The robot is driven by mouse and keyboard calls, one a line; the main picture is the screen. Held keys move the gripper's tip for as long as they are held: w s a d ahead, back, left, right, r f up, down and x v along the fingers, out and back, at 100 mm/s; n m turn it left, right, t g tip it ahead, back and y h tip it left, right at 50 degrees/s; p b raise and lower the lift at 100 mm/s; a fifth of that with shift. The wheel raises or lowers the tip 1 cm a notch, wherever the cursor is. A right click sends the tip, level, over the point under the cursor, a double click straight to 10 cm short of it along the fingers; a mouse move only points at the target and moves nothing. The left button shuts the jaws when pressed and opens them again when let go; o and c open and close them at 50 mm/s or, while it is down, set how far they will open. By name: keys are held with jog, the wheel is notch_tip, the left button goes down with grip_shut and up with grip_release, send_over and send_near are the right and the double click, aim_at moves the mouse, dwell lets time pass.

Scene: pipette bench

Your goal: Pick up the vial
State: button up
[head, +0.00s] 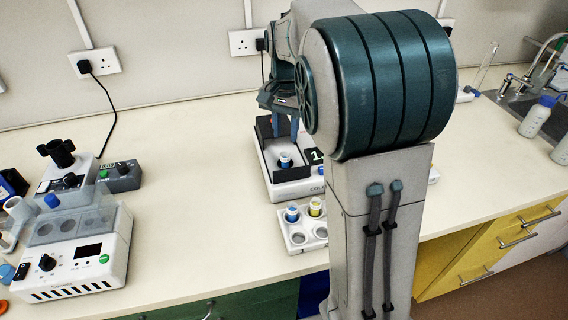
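A small vial (285,160) with a blue band and a pale top stands in the dark-walled well of a white instrument (293,189) at the middle of the bench. Two similar vials, one blue-banded (292,213) and one yellow-banded (315,207), stand in a white rack (290,245) in front of it. My gripper (284,128) points down above the instrument's well, over the vial there. Its two blue fingers look apart, with nothing visible between them. My arm hides the right part of the instrument and rack.
A white device with a clear lid (90,250) and a small dark control box (122,178) stand at the left. White bottles (537,118) and a sink tap (535,70) are at the far right. The bench (190,190) between the left devices and the instrument is clear.

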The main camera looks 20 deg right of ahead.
aim_at(285, 154)
jog(key=f, duration=0.7)
jog(key=shift+s+a+f, duration=0.1)
jog(key=shift+s+f, duration=0.1)
jog(key=shift+c, duration=0.3)
grip_shut()
